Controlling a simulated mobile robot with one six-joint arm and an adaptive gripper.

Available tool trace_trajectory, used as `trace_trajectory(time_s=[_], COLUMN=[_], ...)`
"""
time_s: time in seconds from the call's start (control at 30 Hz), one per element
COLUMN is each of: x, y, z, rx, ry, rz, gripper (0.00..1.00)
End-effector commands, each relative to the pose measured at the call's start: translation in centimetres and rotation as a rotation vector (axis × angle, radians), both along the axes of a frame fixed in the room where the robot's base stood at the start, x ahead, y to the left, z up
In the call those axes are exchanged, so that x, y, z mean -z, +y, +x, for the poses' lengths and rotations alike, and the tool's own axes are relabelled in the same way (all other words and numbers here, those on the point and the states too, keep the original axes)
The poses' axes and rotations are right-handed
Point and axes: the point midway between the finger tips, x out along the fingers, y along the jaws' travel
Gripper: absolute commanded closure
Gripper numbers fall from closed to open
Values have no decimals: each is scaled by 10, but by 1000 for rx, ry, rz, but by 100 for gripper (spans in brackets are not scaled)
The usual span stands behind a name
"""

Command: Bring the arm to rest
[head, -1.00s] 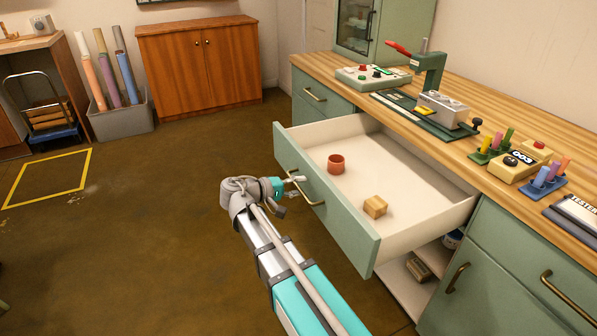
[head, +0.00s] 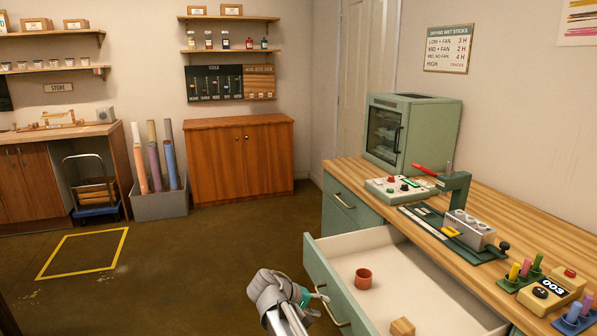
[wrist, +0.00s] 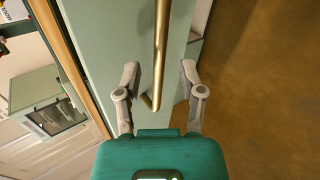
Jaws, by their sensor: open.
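My gripper (head: 314,299) is in front of the pulled-out green drawer (head: 325,277), at its brass handle. In the wrist view my gripper (wrist: 160,80) is open, one finger on each side of the brass handle (wrist: 160,50). The fingers look apart from the bar, though I cannot tell the exact gap. The drawer stands open and holds a terracotta cup (head: 363,279) and a wooden block (head: 402,327). The lower part of my arm is cut off by the bottom edge of the head view.
The wooden worktop (head: 440,215) above the drawer carries a press (head: 455,215), a control box (head: 400,190) and a green oven (head: 410,135). A wooden cabinet (head: 240,160) and a grey bin of rolls (head: 160,203) stand at the back. The brown floor left of my arm is clear.

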Motion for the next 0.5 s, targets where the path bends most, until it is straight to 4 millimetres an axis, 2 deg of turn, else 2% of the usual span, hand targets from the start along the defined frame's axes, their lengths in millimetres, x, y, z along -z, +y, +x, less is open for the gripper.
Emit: trace_trajectory(time_s=[0.03,0.27,0.5], x=[-12,-28,-50], y=[0,-1,-18], z=[-3,-17,-38], rx=[0,8,57], ry=[18,99,152], rz=[30,195,379], gripper=[49,49,49])
